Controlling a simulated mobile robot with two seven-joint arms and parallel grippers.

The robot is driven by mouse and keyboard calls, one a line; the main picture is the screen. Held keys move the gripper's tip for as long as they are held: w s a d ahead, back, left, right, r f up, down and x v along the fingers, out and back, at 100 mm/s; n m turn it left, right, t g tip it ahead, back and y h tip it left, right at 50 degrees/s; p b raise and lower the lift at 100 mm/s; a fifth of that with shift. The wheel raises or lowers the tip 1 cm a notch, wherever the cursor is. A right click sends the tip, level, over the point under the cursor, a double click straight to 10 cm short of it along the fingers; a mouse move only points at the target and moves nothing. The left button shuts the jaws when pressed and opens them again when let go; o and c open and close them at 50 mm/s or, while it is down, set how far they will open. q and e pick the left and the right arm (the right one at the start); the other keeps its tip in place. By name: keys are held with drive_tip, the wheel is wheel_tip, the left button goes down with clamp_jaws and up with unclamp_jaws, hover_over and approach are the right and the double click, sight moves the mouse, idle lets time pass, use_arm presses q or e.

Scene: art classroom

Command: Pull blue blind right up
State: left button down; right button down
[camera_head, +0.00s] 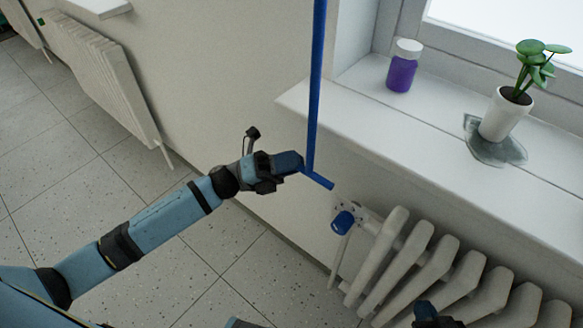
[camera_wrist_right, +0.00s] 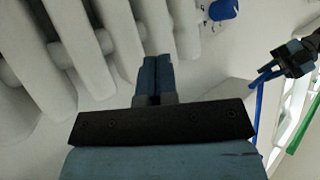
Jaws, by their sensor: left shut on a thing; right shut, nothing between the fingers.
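A long blue rod (camera_head: 316,85) hangs down in front of the wall, left of the window sill. A short blue crossbar (camera_head: 318,179) is at its lower end. My left gripper (camera_head: 300,165) is shut on the blue rod's lower end, at the crossbar. The rod (camera_wrist_right: 256,105) also shows in the right wrist view beside my left gripper (camera_wrist_right: 276,68). My right gripper (camera_wrist_right: 158,75) is shut and empty in front of the radiator; only a small part of it (camera_head: 425,312) shows at the bottom of the head view. The blind itself is not in view.
A white radiator (camera_head: 415,255) with a blue valve knob (camera_head: 343,222) stands below the sill (camera_head: 400,135). The sill holds a purple jar (camera_head: 402,72) and a potted plant (camera_head: 503,115) on a grey patch. Another radiator (camera_head: 100,75) is at left; the tiled floor is clear.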

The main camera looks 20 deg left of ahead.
use_arm(q)
drive_tip(key=shift+r+p, duration=0.55)
drive_tip(key=shift+r, duration=0.9)
drive_tip(key=c, duration=1.1)
unclamp_jaws()
drive_tip(key=shift+a+f, duration=0.1)
drive_tip(key=v, duration=1.3)
drive_tip(key=shift+a, duration=0.35)
drive_tip(key=shift+s+f, duration=0.1)
